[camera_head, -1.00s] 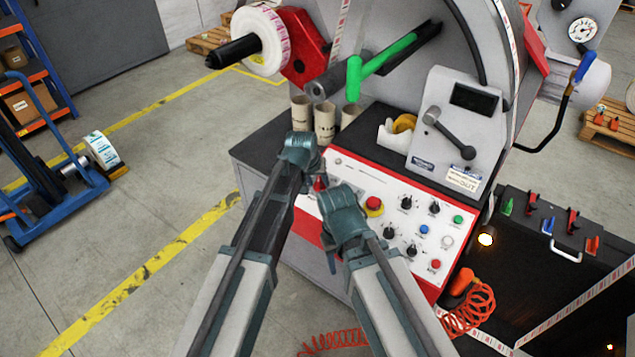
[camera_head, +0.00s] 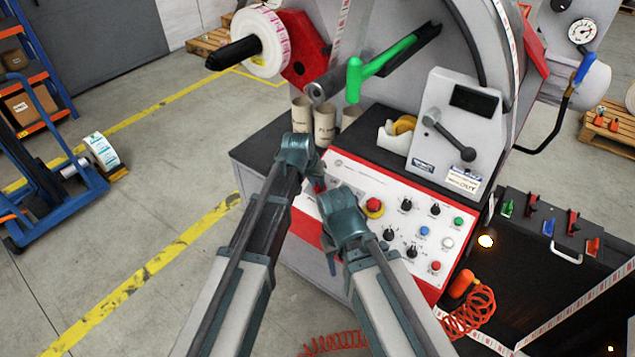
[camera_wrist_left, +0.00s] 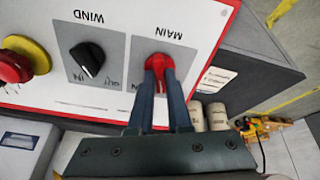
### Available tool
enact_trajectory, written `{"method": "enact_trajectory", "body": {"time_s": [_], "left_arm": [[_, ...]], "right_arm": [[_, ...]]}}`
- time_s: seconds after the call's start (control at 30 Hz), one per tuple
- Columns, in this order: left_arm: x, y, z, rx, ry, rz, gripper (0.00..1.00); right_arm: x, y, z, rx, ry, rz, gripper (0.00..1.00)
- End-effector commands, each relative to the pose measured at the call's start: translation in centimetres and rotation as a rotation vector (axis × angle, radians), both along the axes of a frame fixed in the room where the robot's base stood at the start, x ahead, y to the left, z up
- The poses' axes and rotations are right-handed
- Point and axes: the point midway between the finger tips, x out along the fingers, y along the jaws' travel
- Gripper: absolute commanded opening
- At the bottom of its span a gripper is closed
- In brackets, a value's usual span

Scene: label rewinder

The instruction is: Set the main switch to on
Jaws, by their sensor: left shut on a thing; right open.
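The main switch is a red rotary knob (camera_wrist_left: 159,66) on a grey plate marked MAIN, upside down in the left wrist view. My left gripper (camera_wrist_left: 160,82) is shut on this knob, with one finger on each side. The fingers hide part of the plate's lettering, and I cannot tell the knob's set position. In the head view, my left gripper (camera_head: 315,176) is at the upper left of the control panel (camera_head: 352,172), and only a bit of red shows beside it. My right gripper (camera_head: 332,250) is open in front of the panel's lower left and holds nothing visible.
A black WIND knob (camera_wrist_left: 87,58) sits beside the main switch. A red emergency button (camera_head: 373,206) on a yellow collar lies to its right in the head view. Cardboard cores (camera_head: 324,122) stand behind the panel.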

Motion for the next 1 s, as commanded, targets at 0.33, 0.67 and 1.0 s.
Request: {"method": "enact_trajectory", "body": {"time_s": [0.33, 0.67, 1.0], "left_arm": [[0.1, 0.09, 0.01, 0.071, -0.052, -0.313, 0.0], [0.17, 0.16, 0.02, 0.133, -0.097, -0.585, 0.0], [0.17, 0.18, 0.02, 0.174, -0.126, -0.766, 0.0]], "right_arm": [[0.0, -0.01, -0.05, 0.0, 0.0, 0.0, 0.5], [0.0, 0.0, 0.01, 0.0, 0.0, 0.0, 0.5], [0.0, 0.0, 0.07, 0.0, 0.0, 0.0, 0.5]]}}
